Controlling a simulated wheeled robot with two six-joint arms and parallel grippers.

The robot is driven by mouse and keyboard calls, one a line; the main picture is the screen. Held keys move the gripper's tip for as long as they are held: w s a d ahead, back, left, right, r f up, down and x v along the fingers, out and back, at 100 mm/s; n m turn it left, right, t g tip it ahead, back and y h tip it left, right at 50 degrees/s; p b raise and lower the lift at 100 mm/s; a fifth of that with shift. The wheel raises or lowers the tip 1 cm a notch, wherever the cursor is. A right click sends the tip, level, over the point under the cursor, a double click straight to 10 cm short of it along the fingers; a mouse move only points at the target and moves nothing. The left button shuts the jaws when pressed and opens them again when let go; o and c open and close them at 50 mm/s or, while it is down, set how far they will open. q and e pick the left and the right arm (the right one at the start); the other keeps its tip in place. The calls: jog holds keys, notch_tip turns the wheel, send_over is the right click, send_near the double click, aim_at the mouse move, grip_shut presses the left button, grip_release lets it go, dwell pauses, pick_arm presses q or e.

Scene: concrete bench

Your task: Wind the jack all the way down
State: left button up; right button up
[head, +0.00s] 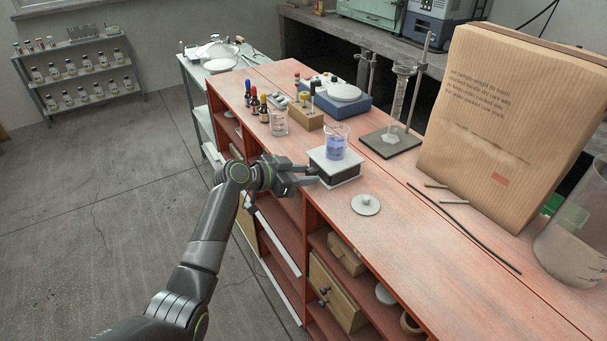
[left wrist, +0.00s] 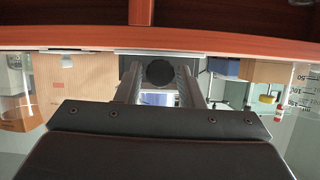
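The jack (head: 346,178) is a low dark body between pale plates, standing near the bench's front edge. A glass beaker of blue liquid (head: 335,148) stands upright on its top plate (head: 319,161). My left gripper (head: 312,175) is at the jack's left side. In the left wrist view, which looks upside down, the jack's round dark knob (left wrist: 160,73) lies between the two fingers of my left gripper (left wrist: 160,80). A gap shows on each side of the knob, so the fingers are open and apart from it. My right gripper is not in view.
A white lidded disc (head: 366,205) lies just right of the jack. Dropper bottles (head: 263,108) and an empty beaker (head: 279,122) stand to the left. Shelves lie below the bench edge.

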pick_arm(q)
jog(key=c, duration=0.6)
jog(key=shift+w+a+f+n+g+h+b, duration=0.15)
jog(key=shift+n+g+h+b, duration=0.35)
jog(key=shift+n, duration=0.4)
jog(key=shift+n+g, duration=0.4)
jog(key=shift+n, duration=0.1)
jog(key=o, duration=1)
jog(key=b+v, duration=0.2)
jog(key=v, duration=1.5)
jog(key=shift+a, duration=0.25)
jog(key=shift+f, duration=0.1)
